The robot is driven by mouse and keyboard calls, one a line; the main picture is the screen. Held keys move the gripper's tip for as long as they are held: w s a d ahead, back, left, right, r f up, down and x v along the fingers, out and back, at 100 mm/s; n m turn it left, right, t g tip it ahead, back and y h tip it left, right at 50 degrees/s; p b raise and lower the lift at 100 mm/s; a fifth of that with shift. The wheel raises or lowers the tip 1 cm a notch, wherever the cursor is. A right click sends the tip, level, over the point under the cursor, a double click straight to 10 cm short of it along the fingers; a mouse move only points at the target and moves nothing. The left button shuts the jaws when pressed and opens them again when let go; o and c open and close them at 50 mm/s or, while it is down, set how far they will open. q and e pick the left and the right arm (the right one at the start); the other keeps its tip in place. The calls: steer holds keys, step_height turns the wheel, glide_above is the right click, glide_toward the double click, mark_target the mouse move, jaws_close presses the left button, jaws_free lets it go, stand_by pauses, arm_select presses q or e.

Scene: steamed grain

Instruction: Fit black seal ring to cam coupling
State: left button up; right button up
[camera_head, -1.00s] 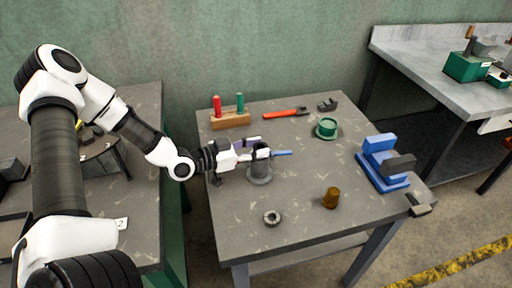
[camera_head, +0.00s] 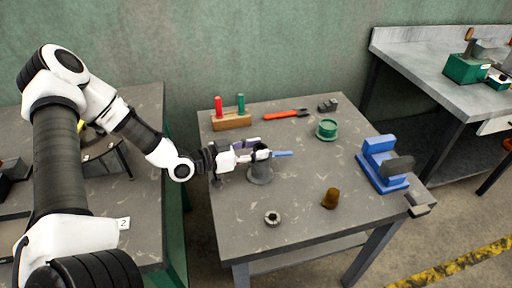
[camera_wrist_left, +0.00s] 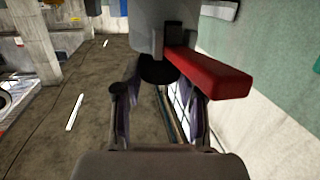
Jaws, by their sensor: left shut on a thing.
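The cam coupling (camera_head: 260,176) is a grey upright cylinder on a round flange, standing on the middle table. A blue bar (camera_head: 283,153) sticks out to the right at its top. My left gripper (camera_head: 259,153) is at the coupling's top and hides part of it. In the left wrist view a dark round piece (camera_wrist_left: 158,69), apparently the black seal ring, sits between the fingers, right against a grey body (camera_wrist_left: 148,25). A red block-like lever (camera_wrist_left: 212,74) is beside it. I cannot tell whether the ring is seated. My right gripper is not in view.
A wooden block (camera_head: 231,121) with red and green pegs, a red-orange tool (camera_head: 286,114) and a green round part (camera_head: 327,129) lie behind. A blue vise-like fixture (camera_head: 380,163) stands right. A brown cylinder (camera_head: 330,198) and small grey ring (camera_head: 272,218) are in front.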

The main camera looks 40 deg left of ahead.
arm_select(q)
steer(key=shift+f, duration=0.15)
steer(key=shift+f+b, duration=0.3)
steer(key=shift+b, duration=0.05)
steer(key=shift+f, duration=0.45)
stand_by(2.0)
steer(key=shift+r, duration=0.35)
steer(key=shift+f, duration=0.3)
stand_by(0.6)
steer(key=shift+r+p, duration=0.3)
steer(key=shift+p, duration=0.1)
steer(key=o, duration=1)
